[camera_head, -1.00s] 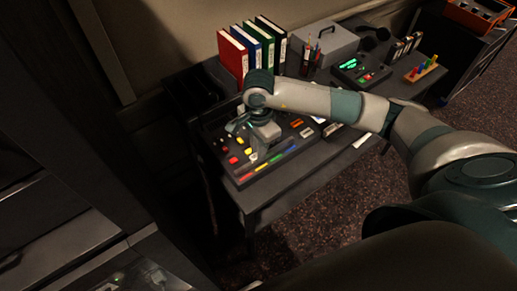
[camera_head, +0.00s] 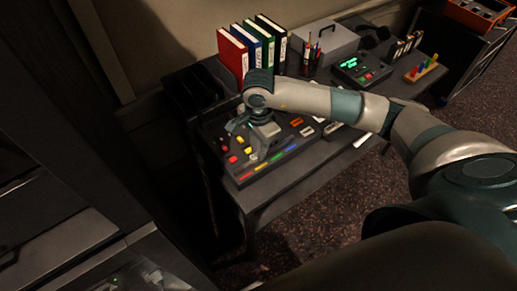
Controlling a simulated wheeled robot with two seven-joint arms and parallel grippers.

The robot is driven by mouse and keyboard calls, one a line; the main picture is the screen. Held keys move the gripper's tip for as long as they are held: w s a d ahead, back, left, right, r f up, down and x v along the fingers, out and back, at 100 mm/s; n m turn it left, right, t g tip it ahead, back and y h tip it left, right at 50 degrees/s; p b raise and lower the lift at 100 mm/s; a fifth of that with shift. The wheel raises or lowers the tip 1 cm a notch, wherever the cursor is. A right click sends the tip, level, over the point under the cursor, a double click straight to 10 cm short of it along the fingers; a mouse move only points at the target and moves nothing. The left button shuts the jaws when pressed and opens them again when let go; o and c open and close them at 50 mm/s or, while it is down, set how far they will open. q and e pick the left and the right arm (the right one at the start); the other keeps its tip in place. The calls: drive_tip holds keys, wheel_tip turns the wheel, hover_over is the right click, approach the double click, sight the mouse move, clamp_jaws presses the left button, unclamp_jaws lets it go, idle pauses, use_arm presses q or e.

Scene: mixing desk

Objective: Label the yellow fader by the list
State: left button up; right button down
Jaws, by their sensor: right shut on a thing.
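The mixing desk (camera_head: 218,158) lies on the dark table, with small red and yellow caps on its left part. A row of coloured marks, including a yellow-orange one (camera_head: 261,167), runs along the desk's front edge. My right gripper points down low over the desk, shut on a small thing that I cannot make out. Its hand and wrist hide part of the desk. I cannot make out the list's text. My left gripper is not in view.
Red, blue and green binders (camera_head: 250,47) stand at the back, beside a pen holder (camera_head: 311,58) and a grey box (camera_head: 325,44). A small device with a green display (camera_head: 350,64) and a rack of coloured pegs (camera_head: 423,71) stand to the right. Pale strips (camera_head: 333,128) lie right of the gripper.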

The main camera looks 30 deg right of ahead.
drive_tip(key=c, duration=1.6)
unclamp_jaws()
drive_tip(key=shift+r, duration=0.1)
